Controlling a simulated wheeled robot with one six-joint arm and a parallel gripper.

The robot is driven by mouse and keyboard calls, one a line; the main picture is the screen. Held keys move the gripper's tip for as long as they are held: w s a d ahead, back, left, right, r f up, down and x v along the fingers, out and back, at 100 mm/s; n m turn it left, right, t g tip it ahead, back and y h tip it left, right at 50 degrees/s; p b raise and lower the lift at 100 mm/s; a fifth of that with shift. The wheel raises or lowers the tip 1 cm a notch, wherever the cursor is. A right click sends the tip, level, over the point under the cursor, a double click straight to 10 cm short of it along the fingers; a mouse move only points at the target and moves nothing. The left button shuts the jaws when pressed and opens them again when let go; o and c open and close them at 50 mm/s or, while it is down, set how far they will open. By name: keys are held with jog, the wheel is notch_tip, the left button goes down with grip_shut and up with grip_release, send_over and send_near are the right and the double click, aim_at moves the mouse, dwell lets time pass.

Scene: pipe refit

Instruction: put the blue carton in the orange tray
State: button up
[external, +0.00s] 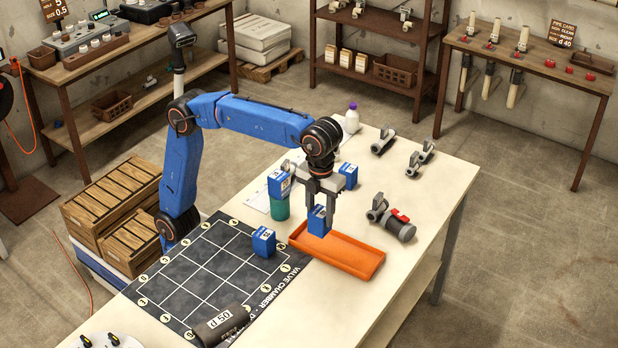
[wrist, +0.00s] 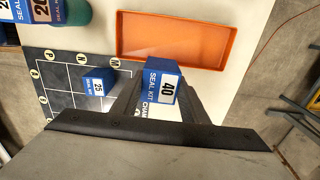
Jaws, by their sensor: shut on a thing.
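My gripper (external: 321,203) is shut on a blue carton (external: 317,222), marked "SEAL KIT 40" in the wrist view (wrist: 163,84). The carton hangs roughly upright between the fingers. In the external view it overlaps the left end of the orange tray (external: 362,265); in the wrist view it covers part of the tray's near rim (wrist: 125,50). Its exact height above the tray is hard to tell. The tray looks empty. Another blue carton (external: 264,242), marked 25, sits on the black grid mat. A third (external: 280,183) rests on a green cylinder, and another (external: 348,174) stands behind my gripper.
The green cylinder (external: 280,208) stands left of the tray. The grid mat (external: 190,270) carries a dark cylinder (external: 222,325) at its front. The table's right edge beyond the tray is clear.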

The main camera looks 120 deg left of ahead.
jog(key=w+a, duration=0.3)
jog(key=a, duration=0.1)
send_over(336, 251)
jog(key=shift+f, duration=5.3)
jog(key=shift+f, duration=0.15)
jog(key=o, duration=1.1)
notch_tip(336, 251, up, 12)
jog(key=shift+r, duration=0.15)
